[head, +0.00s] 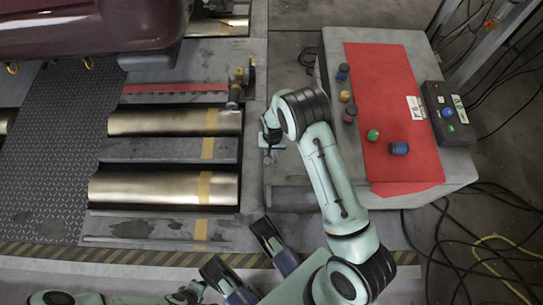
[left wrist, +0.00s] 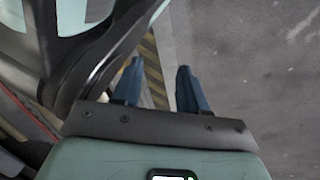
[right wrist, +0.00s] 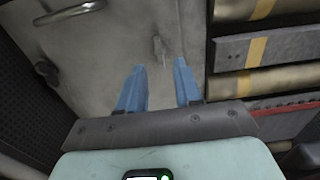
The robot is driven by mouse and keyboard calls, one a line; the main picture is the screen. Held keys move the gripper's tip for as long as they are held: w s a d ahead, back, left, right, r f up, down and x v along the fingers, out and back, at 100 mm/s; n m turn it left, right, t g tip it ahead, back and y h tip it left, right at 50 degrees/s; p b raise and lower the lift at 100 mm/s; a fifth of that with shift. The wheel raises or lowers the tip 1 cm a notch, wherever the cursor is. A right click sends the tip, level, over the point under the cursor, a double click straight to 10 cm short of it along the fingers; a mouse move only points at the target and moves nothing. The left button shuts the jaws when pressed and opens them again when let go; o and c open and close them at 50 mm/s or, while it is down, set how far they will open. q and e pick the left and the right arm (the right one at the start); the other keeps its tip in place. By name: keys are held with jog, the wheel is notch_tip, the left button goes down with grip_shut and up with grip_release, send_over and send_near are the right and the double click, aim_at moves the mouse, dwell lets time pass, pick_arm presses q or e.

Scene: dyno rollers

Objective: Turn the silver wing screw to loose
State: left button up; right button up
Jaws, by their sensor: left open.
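The silver wing screw (right wrist: 160,48) shows in the right wrist view as a small upright piece on a scuffed grey metal plate (right wrist: 105,55). It is just beyond my right fingertips, roughly in line with the gap between them. My right gripper (right wrist: 160,72) is open, its blue fingers apart with nothing between them. In the head view my right gripper (head: 269,140) points down beside the rollers, partly hidden by its own wrist; I cannot make out the screw clearly there. My left gripper (left wrist: 157,68) is open and empty above the floor.
Brassy rollers (head: 165,188) lie left of the right gripper. A bench with a red mat (head: 390,75), several coloured knobs and a control box (head: 450,112) stands right. A metal handle (right wrist: 70,13) is on the plate. Cables (head: 490,235) cover the floor at right.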

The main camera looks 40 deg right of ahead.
aim_at(273, 159)
pick_arm(q)
jog(key=shift+s+a+f+g+b, duration=0.1)
jog(key=shift+s+f+g+b, duration=0.3)
jog(key=shift+s, duration=0.35)
jog(key=shift+s+a+f+g+b, duration=0.15)
jog(key=shift+s+f, duration=0.35)
jog(key=shift+s, duration=0.25)
pick_arm(e)
jog(key=shift+f, duration=2.25)
jog(key=shift+c, duration=0.3)
grip_shut()
pick_arm(q)
jog(key=shift+d, duration=0.1)
